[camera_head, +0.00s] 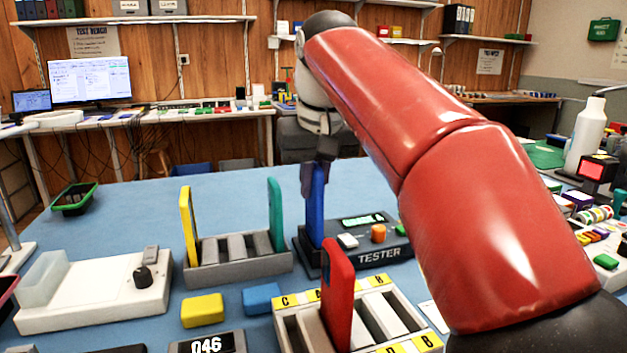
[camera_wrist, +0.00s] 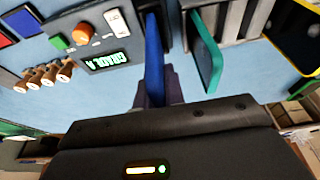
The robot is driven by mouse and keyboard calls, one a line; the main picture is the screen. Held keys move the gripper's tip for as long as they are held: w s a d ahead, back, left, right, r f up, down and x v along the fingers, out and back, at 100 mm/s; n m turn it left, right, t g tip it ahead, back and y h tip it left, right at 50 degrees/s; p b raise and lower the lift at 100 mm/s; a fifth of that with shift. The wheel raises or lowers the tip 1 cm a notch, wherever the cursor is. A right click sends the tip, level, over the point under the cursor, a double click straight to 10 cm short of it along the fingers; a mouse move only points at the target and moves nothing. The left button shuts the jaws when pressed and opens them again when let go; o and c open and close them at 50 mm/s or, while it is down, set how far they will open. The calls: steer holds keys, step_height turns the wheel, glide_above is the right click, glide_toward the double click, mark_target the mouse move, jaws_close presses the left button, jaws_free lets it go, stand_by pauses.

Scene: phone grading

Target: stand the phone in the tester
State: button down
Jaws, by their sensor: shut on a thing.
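The blue phone (camera_head: 315,208) stands upright with its lower end at the dark left part of the tester (camera_head: 380,256). My gripper (camera_head: 318,170) is shut on its top end, and the phone also shows in the wrist view (camera_wrist: 153,55) between the fingers (camera_wrist: 155,95). The phone's bottom edge meets the tester's slot area, but how deep it sits is hard to tell. The tester has a lit display (camera_wrist: 107,60) with green text that seems to read a grade, an orange knob (camera_wrist: 83,34), a white switch and a green button.
A grey rack (camera_head: 240,268) left of the tester holds a yellow phone (camera_head: 188,225) and a green phone (camera_head: 275,214). A red phone (camera_head: 337,295) stands in the lettered rack (camera_head: 290,330) in front. Yellow (camera_head: 202,310) and blue (camera_head: 262,298) blocks lie nearby.

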steer(key=shift+f, duration=0.15)
steer(key=shift+f+b, duration=0.3)
steer(key=shift+f, duration=0.05)
steer(key=shift+f, duration=0.2)
stand_by(0.5)
steer(key=shift+f, duration=0.3)
steer(key=c, duration=1.1)
jaws_free()
steer(key=shift+r, duration=0.1)
steer(key=shift+r+p, duration=0.65)
steer(key=shift+p, duration=0.05)
